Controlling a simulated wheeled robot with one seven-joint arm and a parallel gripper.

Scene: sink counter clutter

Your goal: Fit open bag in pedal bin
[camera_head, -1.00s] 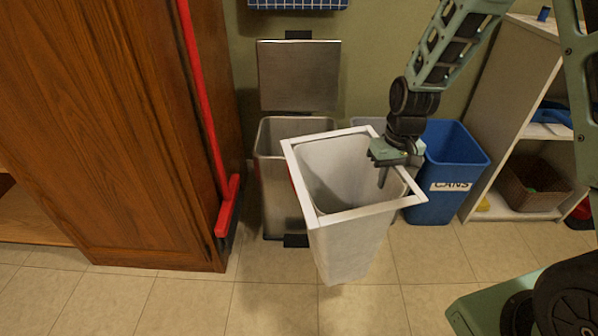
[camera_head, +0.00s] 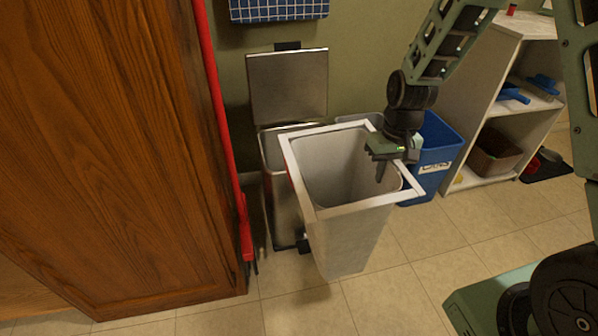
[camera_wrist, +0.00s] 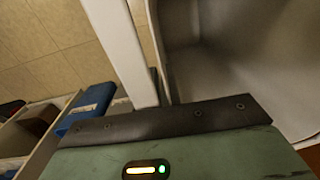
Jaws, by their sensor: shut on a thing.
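The open bag (camera_head: 350,240) is white with a stiff square rim, and its mouth faces up. My gripper (camera_head: 392,168) is shut on the right side of the rim and holds the bag in the air. The rim and the bag's pale inside (camera_wrist: 225,60) also show in the wrist view. The pedal bin (camera_head: 283,205) is a steel box behind and to the left of the bag, with its lid (camera_head: 288,88) standing up against the wall. The bag hides much of the bin's mouth and right side in the head view. The fingertips are partly hidden.
A blue bin (camera_head: 437,150) marked CANS stands behind my gripper. A white shelf (camera_head: 500,75) is at the right. A brown wooden cabinet (camera_head: 110,150) and a red-handled broom (camera_head: 222,120) stand close on the left. The tiled floor (camera_head: 420,250) in front is open.

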